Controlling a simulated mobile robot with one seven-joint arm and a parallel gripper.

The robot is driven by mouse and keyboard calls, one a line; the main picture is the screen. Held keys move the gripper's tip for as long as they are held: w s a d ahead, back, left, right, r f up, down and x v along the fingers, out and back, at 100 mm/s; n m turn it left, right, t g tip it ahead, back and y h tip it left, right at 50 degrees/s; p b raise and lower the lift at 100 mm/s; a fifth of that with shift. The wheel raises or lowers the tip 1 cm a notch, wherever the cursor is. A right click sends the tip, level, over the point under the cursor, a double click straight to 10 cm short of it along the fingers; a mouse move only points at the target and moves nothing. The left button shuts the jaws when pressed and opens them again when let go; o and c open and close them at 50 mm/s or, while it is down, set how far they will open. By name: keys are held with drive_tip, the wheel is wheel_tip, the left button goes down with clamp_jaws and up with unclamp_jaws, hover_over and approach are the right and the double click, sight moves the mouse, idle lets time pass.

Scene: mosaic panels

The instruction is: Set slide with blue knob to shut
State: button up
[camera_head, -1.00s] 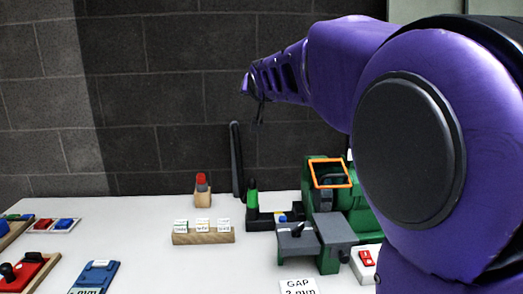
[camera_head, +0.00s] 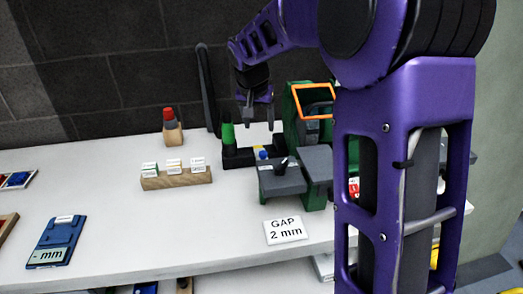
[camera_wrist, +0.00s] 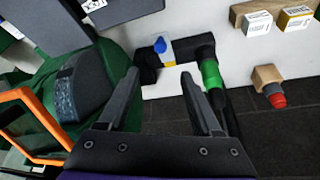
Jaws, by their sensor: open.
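A small blue knob (camera_head: 262,154) shows in the head view behind the grey bench machine, close to a black base. In the wrist view the blue knob (camera_wrist: 160,45) stands above a white and yellow piece beside the black base (camera_wrist: 200,55). My gripper (camera_head: 257,121) hangs above and behind the knob in the head view, fingers pointing down. In the wrist view my gripper (camera_wrist: 160,78) has its fingers apart with nothing between them, and the knob lies beyond the tips. The slide's track is too small to make out.
A green bottle-like part (camera_head: 228,137) rises beside my gripper. The green machine (camera_head: 297,128) with an orange frame (camera_head: 317,98) stands to the right. A wooden block with labels (camera_head: 177,180), a red-topped piece (camera_head: 170,125) and a gap sign (camera_head: 285,230) surround free white table.

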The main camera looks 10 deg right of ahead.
sight(263, 153)
drive_tip(key=b+x, duration=0.1)
drive_tip(key=x, duration=1.3)
drive_tip(key=shift+w+f+b, duration=0.15)
drive_tip(key=shift+b, duration=0.25)
clamp_jaws()
idle(0.5)
